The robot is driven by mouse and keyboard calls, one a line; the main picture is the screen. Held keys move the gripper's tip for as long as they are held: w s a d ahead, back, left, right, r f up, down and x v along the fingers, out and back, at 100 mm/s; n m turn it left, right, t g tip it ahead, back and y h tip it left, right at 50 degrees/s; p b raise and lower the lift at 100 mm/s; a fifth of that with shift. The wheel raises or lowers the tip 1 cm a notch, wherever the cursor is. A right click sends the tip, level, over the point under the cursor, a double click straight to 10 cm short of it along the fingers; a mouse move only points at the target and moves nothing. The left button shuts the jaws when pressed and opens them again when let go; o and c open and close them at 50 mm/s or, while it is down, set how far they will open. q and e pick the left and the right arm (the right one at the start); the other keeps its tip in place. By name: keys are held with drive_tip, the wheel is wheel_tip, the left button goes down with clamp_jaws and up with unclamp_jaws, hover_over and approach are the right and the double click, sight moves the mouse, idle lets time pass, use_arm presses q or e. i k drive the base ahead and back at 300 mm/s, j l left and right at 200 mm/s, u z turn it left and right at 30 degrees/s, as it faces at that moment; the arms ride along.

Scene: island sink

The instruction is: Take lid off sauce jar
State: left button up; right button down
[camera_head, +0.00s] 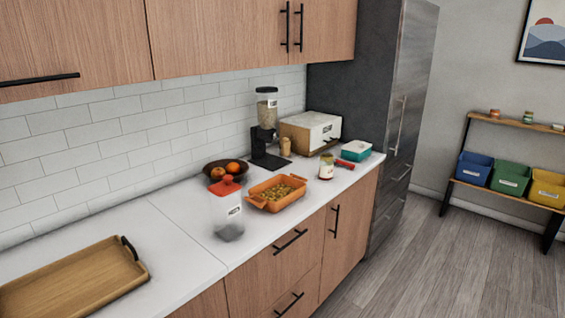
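A small jar (326,168) with a pale label and dark reddish contents stands upright on the white counter, right of an orange dish. It looks like the sauce jar. Its top looks pale, but it is too small to make out the lid clearly. Neither of my grippers shows in the head view.
The orange dish (259,200) holds food. A fruit bowl (209,179), a dispenser (266,122), a white-fronted box (322,130), a red item (344,164) and a teal container (356,152) share the counter. A wooden tray (112,270) lies near left. Floor (420,260) is clear.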

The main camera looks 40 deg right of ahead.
sight(326, 171)
drive_tip(key=z, duration=1.7)
drive_tip(key=i+l, duration=0.15)
drive_tip(key=i+u, duration=0.05)
drive_tip(key=i, duration=0.05)
